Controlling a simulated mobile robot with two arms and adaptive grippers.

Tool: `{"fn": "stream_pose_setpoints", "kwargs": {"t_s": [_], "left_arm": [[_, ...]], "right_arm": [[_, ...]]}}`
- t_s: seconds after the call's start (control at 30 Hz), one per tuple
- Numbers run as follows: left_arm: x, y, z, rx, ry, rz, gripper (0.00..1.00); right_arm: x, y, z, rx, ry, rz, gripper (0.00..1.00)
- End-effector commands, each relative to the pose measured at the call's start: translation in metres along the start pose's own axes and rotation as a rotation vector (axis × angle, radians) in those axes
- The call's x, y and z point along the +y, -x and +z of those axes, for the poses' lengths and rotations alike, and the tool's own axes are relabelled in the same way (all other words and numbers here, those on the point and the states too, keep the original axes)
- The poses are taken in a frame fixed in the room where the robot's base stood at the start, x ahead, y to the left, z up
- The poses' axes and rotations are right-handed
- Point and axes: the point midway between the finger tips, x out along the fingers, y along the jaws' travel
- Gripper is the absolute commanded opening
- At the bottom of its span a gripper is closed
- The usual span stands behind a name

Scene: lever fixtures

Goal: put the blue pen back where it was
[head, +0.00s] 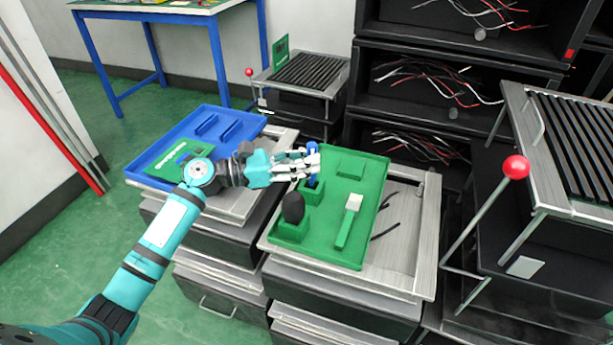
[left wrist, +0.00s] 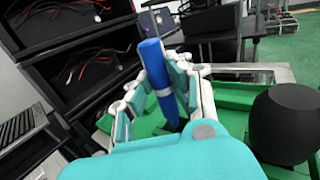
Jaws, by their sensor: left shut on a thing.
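My left gripper (head: 300,164) is shut on the blue pen (head: 312,148) above the green tray (head: 368,190). In the left wrist view the pen (left wrist: 152,54) stands nearly upright, slightly tilted, between the fingers (left wrist: 160,92). In the head view its lower end is over or at a small green holder block (head: 312,194) in the tray. I cannot tell whether the tip is inside the holder. My right gripper is not in view.
A black rounded object (head: 293,207) stands in another green holder close in front. A green-handled brush (head: 347,222) lies to the right. A blue tray (head: 157,162) with a green board is at left. A red-knobbed lever (head: 515,167) rises at right.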

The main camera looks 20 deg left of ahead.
Motion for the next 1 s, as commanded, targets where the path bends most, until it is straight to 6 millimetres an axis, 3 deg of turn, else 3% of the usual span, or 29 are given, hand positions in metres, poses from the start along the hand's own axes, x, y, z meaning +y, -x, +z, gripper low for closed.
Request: {"fn": "stream_pose_setpoints", "kwargs": {"t_s": [0.23,0.63,0.67,0.83,1.0], "left_arm": [[0.0,0.001,-0.034,0.0,0.003,0.0,0.0],[0.0,0.001,-0.038,0.001,0.002,0.0,0.0],[0.0,0.001,-0.038,0.001,0.002,0.0,0.18],[0.0,0.001,-0.038,0.001,0.002,0.0,0.4],[0.0,0.001,-0.038,0.001,0.002,0.0,0.4]], "right_arm": [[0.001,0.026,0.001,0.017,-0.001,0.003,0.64],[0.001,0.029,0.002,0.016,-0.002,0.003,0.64],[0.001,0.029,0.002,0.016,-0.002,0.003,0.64],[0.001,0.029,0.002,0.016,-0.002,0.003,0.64],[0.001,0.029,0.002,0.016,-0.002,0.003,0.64]]}}
